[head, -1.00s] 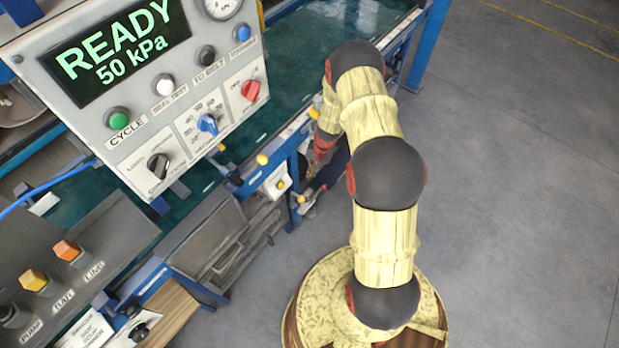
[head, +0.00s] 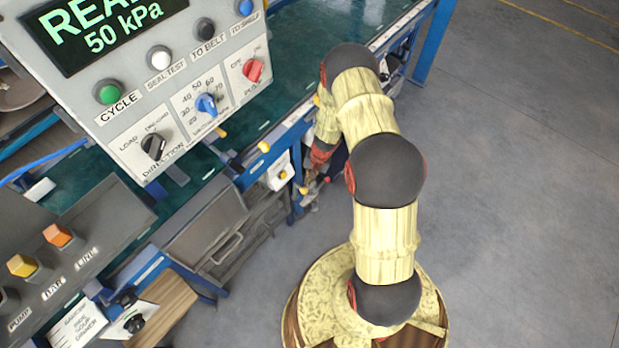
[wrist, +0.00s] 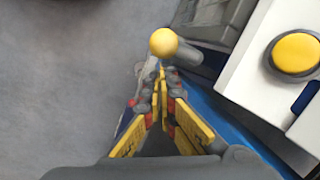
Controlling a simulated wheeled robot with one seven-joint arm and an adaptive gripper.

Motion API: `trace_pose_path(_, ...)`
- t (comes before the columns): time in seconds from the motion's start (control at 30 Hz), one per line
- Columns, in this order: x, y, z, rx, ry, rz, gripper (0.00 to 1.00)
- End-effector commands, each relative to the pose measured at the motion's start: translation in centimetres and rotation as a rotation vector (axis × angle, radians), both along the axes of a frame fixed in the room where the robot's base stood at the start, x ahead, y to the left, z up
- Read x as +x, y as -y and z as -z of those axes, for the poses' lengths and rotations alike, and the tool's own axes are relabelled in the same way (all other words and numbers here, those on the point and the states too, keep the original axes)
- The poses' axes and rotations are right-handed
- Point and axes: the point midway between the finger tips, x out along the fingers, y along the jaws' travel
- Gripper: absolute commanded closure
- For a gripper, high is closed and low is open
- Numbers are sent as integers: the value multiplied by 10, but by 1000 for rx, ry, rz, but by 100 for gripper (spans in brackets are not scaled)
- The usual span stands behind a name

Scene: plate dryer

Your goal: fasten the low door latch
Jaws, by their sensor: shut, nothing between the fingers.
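A yellow ball knob (wrist: 164,42) on a grey stem, which looks like the latch handle, stands just ahead of my fingertips in the wrist view. My gripper (wrist: 159,75) is shut and empty, its fingertips close below the knob in the picture. I cannot tell whether they touch it. In the head view my gripper (head: 307,184) is small and partly hidden by my arm, low at the bench's front side near a small yellow knob (head: 303,190). The latch's catch and the door's edge cannot be made out.
A white box with a yellow button (wrist: 295,54) is close on the right in the wrist view; it also shows in the head view (head: 279,171). Another yellow knob (head: 264,146) is above it. The control panel (head: 178,105) overhangs the bench. Grey floor (head: 520,200) is clear at right.

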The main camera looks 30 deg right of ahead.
Motion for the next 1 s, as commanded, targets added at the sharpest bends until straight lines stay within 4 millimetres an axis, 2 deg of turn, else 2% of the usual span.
trace_pose_path(1.0, -5, -11, -4, -83, 29, -3, 100)
